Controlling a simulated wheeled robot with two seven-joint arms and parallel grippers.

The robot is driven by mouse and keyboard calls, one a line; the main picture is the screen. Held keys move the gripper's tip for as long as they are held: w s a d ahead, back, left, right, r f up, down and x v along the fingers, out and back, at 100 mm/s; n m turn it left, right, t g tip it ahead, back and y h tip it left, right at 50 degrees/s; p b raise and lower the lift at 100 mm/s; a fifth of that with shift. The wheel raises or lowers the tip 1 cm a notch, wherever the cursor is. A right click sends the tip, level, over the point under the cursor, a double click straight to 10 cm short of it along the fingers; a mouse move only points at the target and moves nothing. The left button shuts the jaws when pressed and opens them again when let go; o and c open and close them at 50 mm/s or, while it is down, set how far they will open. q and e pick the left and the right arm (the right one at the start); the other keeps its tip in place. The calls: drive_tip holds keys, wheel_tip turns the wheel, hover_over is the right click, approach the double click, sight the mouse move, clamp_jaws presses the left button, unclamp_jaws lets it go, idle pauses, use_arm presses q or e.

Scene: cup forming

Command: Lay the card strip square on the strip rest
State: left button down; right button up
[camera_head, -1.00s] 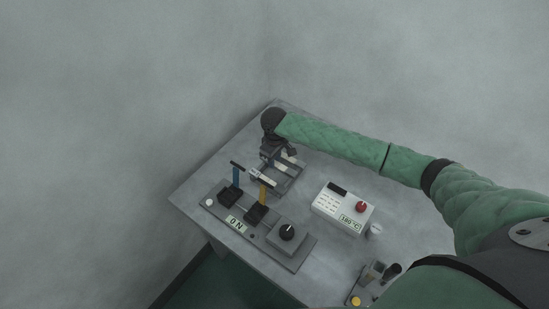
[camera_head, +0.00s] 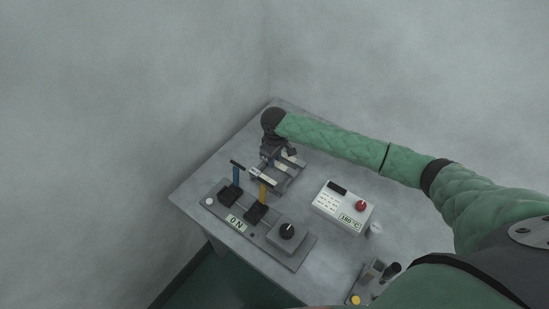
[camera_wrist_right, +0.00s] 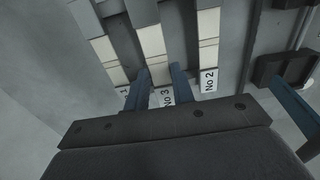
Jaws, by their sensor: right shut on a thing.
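My right gripper (camera_head: 268,155) is low over a grey slotted rack (camera_head: 291,181) at the far side of the table. In the right wrist view its two blue-grey fingers (camera_wrist_right: 161,86) are shut on a pale strip (camera_wrist_right: 152,42), the middle one of three. A "No 3" label (camera_wrist_right: 167,97) shows between the fingers. A pale strip (camera_wrist_right: 208,40) with a "No 2" label lies to the right, and another pale strip (camera_wrist_right: 106,50) to the left, its label mostly hidden. I cannot tell which part is the strip rest. My left gripper is out of view.
A panel (camera_head: 292,262) with a blue lever (camera_head: 236,176), a yellow lever (camera_head: 262,193), an "ON" label and a black knob (camera_head: 287,231) stands in front. A white box (camera_head: 338,207) with a red button and "180°C" sits to the right.

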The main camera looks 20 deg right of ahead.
drive_tip(key=shift+f, duration=1)
idle(0.7)
idle(0.5)
drive_tip(key=o, duration=1.5)
drive_tip(key=shift+r, duration=0.1)
drive_tip(key=shift+r+p, duration=1.05)
drive_tip(key=shift+r, duration=0.3)
drive_tip(key=shift+r+p, duration=0.65)
drive_tip(key=shift+r, duration=1.9)
